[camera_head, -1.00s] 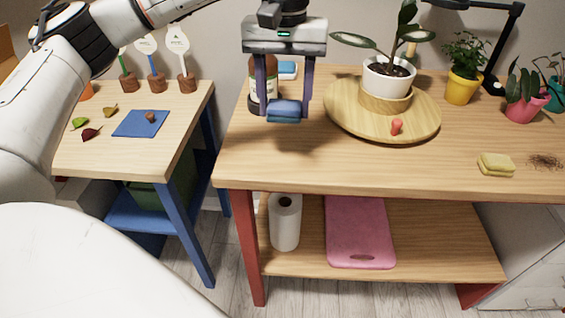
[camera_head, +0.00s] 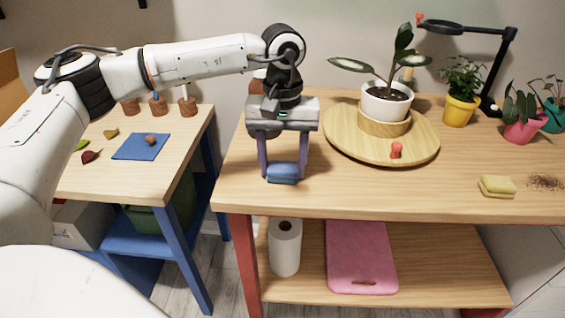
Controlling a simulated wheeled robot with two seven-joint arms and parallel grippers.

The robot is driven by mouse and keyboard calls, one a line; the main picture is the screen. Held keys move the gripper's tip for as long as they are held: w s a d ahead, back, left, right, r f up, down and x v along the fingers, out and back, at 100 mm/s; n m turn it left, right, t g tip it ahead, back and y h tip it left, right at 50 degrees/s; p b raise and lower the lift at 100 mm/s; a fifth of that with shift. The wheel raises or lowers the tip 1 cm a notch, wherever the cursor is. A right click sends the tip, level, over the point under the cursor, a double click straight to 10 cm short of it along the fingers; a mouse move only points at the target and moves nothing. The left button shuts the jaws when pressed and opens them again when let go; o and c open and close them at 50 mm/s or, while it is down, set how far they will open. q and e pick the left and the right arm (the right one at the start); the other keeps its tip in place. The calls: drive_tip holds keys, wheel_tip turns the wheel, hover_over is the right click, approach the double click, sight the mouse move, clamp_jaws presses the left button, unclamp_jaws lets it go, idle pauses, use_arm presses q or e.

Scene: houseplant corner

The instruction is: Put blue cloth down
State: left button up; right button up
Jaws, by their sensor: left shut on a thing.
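The folded blue cloth (camera_head: 283,174) is between the fingertips of my left gripper (camera_head: 283,168), low at the front left part of the main wooden table (camera_head: 300,199). The gripper points down and is shut on the cloth. The cloth appears at or just above the tabletop; I cannot tell whether it touches. My right gripper is not in view.
A round wooden turntable (camera_head: 345,150) with a white-potted plant (camera_head: 388,102) and a red peg (camera_head: 396,150) stands right of the gripper. A yellow sponge (camera_head: 497,187) lies at the right. A side table with a blue mat (camera_head: 130,152) stands left. The table's middle front is clear.

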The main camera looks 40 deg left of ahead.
sight(282, 167)
use_arm(q)
drive_tip(key=shift+f, duration=0.15)
drive_tip(key=o, duration=0.9)
wheel_tip(282, 167, up, 12)
drive_tip(key=shift+r+p, duration=0.2)
drive_tip(key=shift+p, duration=0.1)
drive_tip(key=shift+f, duration=0.1)
